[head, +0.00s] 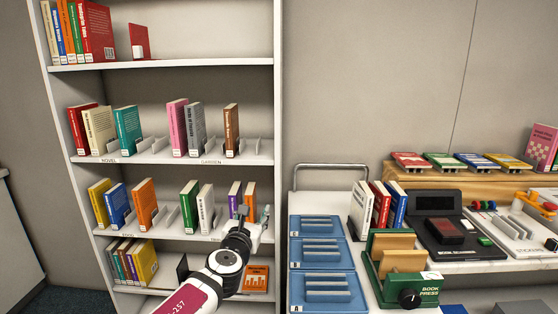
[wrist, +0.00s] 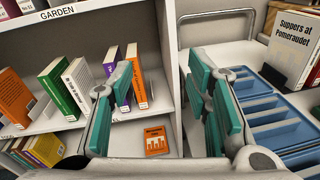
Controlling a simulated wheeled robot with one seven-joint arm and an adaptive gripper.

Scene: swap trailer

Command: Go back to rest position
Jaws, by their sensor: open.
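My gripper (head: 241,212) is in front of the right end of the bookshelf, at the height of the third shelf. In the wrist view my gripper (wrist: 163,100) shows its two teal-padded fingers spread apart with nothing between them. Beyond the left finger stand a purple book and an orange book (wrist: 138,85) on the shelf. In the head view the purple book (head: 234,198) is just left of the gripper, and the gripper partly hides the orange book. I cannot tell whether the gripper touches either one.
The white bookshelf (head: 278,120) holds several books in dividers. An orange book (head: 257,278) lies low on the shelf. A wooden ledge with flat books stands behind.

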